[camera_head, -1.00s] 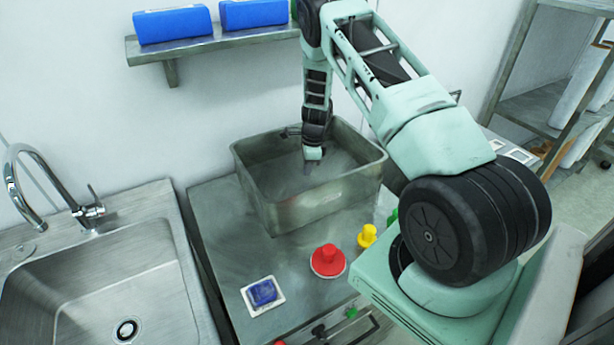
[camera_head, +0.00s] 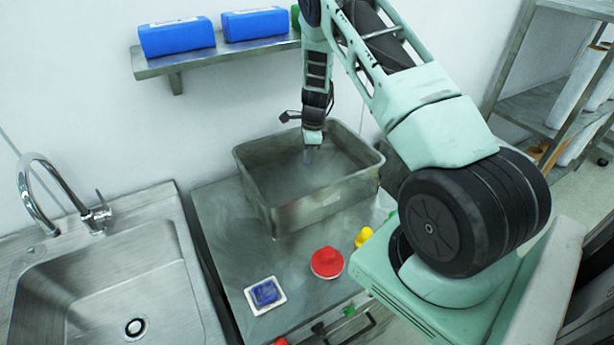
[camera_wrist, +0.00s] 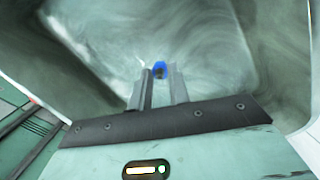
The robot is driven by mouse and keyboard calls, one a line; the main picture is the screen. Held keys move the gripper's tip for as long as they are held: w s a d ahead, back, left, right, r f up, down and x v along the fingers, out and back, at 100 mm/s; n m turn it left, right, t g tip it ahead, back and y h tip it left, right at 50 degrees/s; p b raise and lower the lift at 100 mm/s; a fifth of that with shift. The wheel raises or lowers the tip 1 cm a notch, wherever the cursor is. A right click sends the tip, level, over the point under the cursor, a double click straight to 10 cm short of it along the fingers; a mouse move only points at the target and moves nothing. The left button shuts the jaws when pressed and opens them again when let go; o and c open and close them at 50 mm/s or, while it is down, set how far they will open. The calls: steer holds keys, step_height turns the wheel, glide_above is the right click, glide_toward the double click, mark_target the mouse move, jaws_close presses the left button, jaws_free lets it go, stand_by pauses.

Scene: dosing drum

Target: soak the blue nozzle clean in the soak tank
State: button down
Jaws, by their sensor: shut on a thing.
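The soak tank (camera_head: 310,205) is an open metal tub on the metal worktop, with cloudy grey liquid in it. My gripper (camera_head: 309,148) points down over the inside of the tank. In the wrist view my gripper (camera_wrist: 160,85) has its two fingers close around the blue nozzle (camera_wrist: 159,69), with the swirling liquid and tank walls behind. The nozzle shows only as a small blue ring with a dark middle beyond the fingertips. In the head view it is a small bluish shape (camera_head: 307,158) under the fingers. I cannot tell whether it touches the liquid.
A blue block on a white plate (camera_head: 265,294), a red knobbed piece (camera_head: 327,262) and a yellow piece (camera_head: 363,237) sit on the worktop before the tank. A sink (camera_head: 110,275) is at left. A shelf with blue packs (camera_head: 177,37) is above.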

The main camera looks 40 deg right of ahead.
steer(key=shift+r+p, duration=1.9)
steer(key=shift+r, duration=2.05)
